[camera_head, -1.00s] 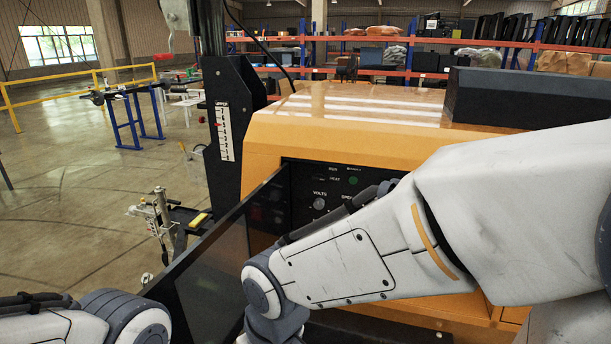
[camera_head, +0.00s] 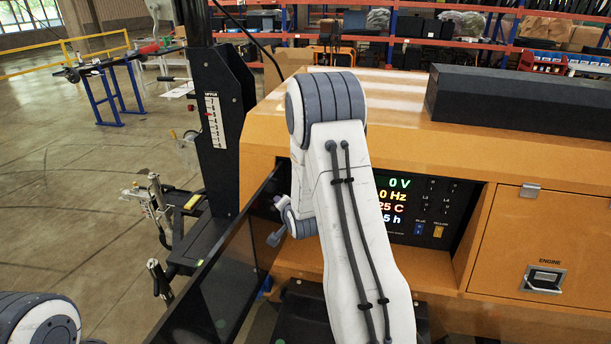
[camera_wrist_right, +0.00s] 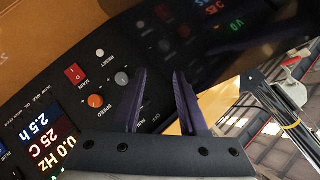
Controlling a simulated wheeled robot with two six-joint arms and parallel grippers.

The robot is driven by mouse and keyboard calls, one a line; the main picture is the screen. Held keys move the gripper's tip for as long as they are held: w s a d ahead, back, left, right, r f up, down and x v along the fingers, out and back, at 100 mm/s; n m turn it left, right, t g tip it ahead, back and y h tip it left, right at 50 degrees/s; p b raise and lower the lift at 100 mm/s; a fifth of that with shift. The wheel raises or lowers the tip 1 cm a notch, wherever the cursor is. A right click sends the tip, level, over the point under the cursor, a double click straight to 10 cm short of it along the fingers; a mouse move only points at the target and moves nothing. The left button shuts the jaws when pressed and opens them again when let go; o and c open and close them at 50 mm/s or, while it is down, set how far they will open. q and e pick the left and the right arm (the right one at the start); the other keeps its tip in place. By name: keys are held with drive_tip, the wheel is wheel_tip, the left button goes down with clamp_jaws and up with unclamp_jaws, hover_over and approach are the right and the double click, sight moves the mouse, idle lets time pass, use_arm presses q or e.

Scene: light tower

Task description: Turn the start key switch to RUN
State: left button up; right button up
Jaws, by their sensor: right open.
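The black control panel (camera_head: 455,205) is set into the orange machine, and my right arm covers its left part in the head view. In the right wrist view the panel (camera_wrist_right: 60,75) shows a red MAIN switch (camera_wrist_right: 75,73), an orange knob (camera_wrist_right: 96,101) and a grey knob (camera_wrist_right: 122,78). RUN and OFF lettering (camera_wrist_right: 148,119) shows near the fingers' base. I cannot make out the start key switch itself. My right gripper (camera_wrist_right: 160,72) is open at the panel, its two dark fingers apart with nothing clearly between them. My left gripper is out of view.
A dark glossy panel door (camera_head: 222,272) stands open left of the control panel, close to my right wrist. It mirrors the display in the wrist view. A black mast (camera_head: 222,125) stands at the machine's left. An ENGINE latch (camera_head: 543,279) is at the right.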

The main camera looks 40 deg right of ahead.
drive_tip(key=s+d+f+m+t+h, duration=0.1)
drive_tip(key=d+m+t+h, duration=0.3)
drive_tip(key=d+m, duration=0.65)
drive_tip(key=w+d+n+p, duration=0.1)
drive_tip(key=w+d+p, duration=0.3)
drive_tip(key=w, duration=0.5)
drive_tip(key=shift+d+n, duration=0.35)
drive_tip(key=shift+d, duration=0.6)
drive_tip(key=shift+w+f, duration=0.1)
clamp_jaws()
